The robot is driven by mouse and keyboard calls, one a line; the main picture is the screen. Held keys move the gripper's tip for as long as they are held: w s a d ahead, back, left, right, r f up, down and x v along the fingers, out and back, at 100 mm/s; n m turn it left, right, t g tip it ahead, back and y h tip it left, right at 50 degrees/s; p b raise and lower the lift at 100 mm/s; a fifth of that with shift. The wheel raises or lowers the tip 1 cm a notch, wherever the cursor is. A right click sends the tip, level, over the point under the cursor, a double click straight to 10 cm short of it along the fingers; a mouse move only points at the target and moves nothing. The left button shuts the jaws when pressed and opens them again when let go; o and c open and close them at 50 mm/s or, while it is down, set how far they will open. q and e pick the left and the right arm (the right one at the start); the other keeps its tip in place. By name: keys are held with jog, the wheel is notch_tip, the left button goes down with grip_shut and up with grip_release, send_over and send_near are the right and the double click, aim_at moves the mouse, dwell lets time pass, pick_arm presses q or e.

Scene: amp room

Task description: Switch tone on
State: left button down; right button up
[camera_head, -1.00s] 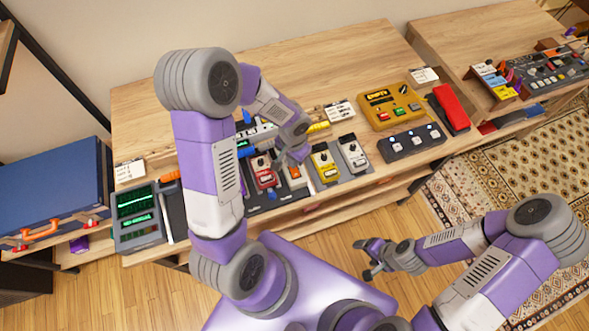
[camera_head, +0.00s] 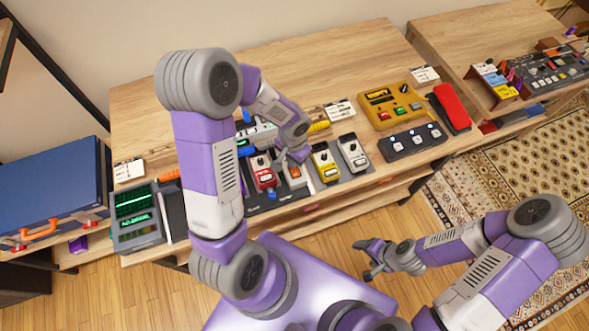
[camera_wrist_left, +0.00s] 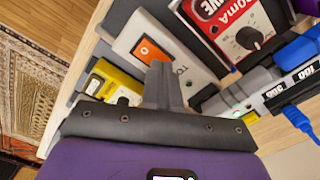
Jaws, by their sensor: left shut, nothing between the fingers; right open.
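The tone unit is a pale box (camera_wrist_left: 180,66) with an orange rocker switch (camera_wrist_left: 148,50) and a partly covered label starting "TO" in the left wrist view. In the head view the orange switch (camera_head: 295,172) shows in the pedal row, just below my left gripper (camera_head: 299,157). My left gripper (camera_wrist_left: 160,68) is shut and empty. Its fingertips are over the box beside the switch and hide part of the label; I cannot tell whether they touch. I cannot tell which way the switch is tipped. My right gripper (camera_head: 370,262) is open and empty, in front of the table.
A red pedal (camera_head: 262,172) stands left of the tone unit, a yellow pedal (camera_head: 325,163) and a white pedal (camera_head: 353,154) right of it. Blue cables (camera_wrist_left: 300,122) lie close by. A device with a green screen (camera_head: 137,217) stands at the table's left end.

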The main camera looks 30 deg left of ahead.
pick_arm(q)
jog(key=shift+f+b, duration=0.45)
jog(key=shift+f, duration=0.15)
pick_arm(e)
jog(key=shift+f, duration=0.55)
pick_arm(q)
jog(key=shift+r, duration=0.15)
pick_arm(e)
jog(key=shift+r, duration=0.1)
pick_arm(q)
jog(key=shift+r+p, duration=2.65)
jog(key=shift+r, duration=0.8)
pick_arm(e)
notch_tip(320, 180, up, 5)
jog(key=shift+r, duration=0.1)
pick_arm(q)
jog(key=shift+f, duration=0.1)
pick_arm(e)
jog(key=shift+s, duration=0.1)
